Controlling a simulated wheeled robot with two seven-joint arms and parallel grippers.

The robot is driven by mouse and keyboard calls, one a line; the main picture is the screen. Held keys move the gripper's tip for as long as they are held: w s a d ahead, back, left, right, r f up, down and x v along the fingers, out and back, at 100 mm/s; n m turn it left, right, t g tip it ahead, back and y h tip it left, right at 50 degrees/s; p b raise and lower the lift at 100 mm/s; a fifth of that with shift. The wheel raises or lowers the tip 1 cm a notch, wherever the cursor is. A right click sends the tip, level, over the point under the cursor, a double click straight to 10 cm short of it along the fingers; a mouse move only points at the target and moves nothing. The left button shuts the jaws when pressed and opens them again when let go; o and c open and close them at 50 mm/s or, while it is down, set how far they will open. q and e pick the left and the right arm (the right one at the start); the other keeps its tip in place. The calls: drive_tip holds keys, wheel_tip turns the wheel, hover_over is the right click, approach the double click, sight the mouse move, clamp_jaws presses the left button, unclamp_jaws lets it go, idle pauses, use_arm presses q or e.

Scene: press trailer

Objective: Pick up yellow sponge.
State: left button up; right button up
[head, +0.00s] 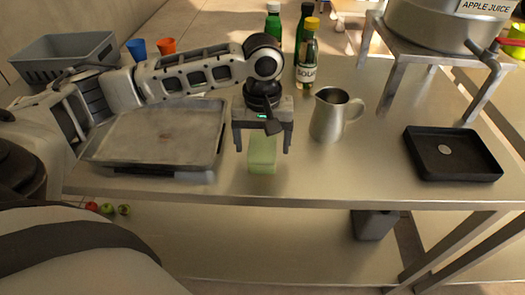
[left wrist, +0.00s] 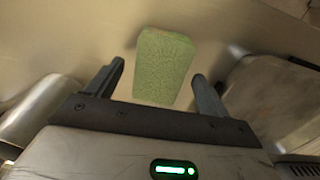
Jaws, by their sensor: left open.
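The sponge (head: 262,156) looks pale yellow-green and lies on the metal table near its front edge. In the left wrist view the sponge (left wrist: 164,66) appears as a green, rounded block just beyond and between the fingertips. My left gripper (head: 262,150) is above the sponge with its fingers spread to either side of it. The gripper (left wrist: 158,75) is open and nothing is held between its fingers. Part of the sponge's far end is hidden behind the gripper in the head view. My right gripper is not in view.
A metal tray (head: 110,140) lies left of the sponge. A steel pitcher (head: 328,118) stands close on the right. A black tray with a coin-like disc (head: 470,168) is farther right. Bottles (head: 306,62) stand behind. A grey bin (head: 65,50) and cups (head: 137,48) are at back left.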

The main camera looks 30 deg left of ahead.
use_arm(q)
wheel_tip(320, 180, down, 2)
drive_tip(key=shift+f, duration=0.1)
drive_tip(key=c, duration=1.1)
drive_tip(key=shift+r, duration=0.7)
drive_tip(key=s+d+r, duration=0.3)
drive_tip(key=r, duration=0.1)
drive_tip(key=s+d+r+p, duration=0.1)
drive_tip(key=s+d+r, duration=0.2)
drive_tip(key=r, duration=0.1)
drive_tip(key=s+d+r, duration=0.3)
drive_tip(key=d, duration=0.1)
drive_tip(key=shift+s+r+p, duration=0.4)
